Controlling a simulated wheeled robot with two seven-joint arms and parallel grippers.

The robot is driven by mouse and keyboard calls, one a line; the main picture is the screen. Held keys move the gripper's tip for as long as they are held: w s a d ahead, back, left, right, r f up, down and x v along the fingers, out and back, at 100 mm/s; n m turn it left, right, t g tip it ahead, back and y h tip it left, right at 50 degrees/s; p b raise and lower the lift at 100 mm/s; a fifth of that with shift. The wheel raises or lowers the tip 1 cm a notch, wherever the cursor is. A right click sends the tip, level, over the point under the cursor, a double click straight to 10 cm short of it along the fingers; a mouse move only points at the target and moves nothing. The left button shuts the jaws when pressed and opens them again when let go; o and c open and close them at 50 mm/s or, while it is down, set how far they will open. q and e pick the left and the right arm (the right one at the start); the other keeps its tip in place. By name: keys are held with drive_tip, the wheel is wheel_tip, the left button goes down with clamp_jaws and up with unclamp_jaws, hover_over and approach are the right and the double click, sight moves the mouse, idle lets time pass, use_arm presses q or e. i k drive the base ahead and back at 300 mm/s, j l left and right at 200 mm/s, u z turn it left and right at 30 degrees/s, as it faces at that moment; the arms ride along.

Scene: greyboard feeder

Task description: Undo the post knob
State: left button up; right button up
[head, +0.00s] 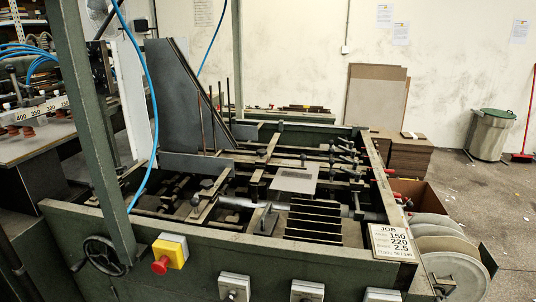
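The greyboard feeder fills the middle of the head view, with a green frame (200,232) around crossing bars and rails. Several small dark knobs sit on these bars, one of them a black knob (207,184) left of the middle. Thin upright posts (228,103) stand beside the tall dark slanted plate (172,95). I cannot tell which knob is the post knob, or whether it is tight or loose. A light grey plate (296,179) lies over the bars in the middle. Neither of my grippers shows in this view.
A green upright column (88,120) and blue hoses (150,100) cross the left side. A handwheel (103,255) and a red stop button (160,265) are on the front. A job card (393,243) is at the front right corner. Open floor (500,200) lies right.

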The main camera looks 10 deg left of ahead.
sight(262, 152)
drive_tip(key=i+j+z, duration=0.15)
drive_tip(key=z, duration=0.2)
drive_tip(key=i+j+z, duration=0.15)
drive_tip(key=z, duration=0.2)
drive_tip(key=j+z, duration=0.35)
drive_tip(key=i+j, duration=0.05)
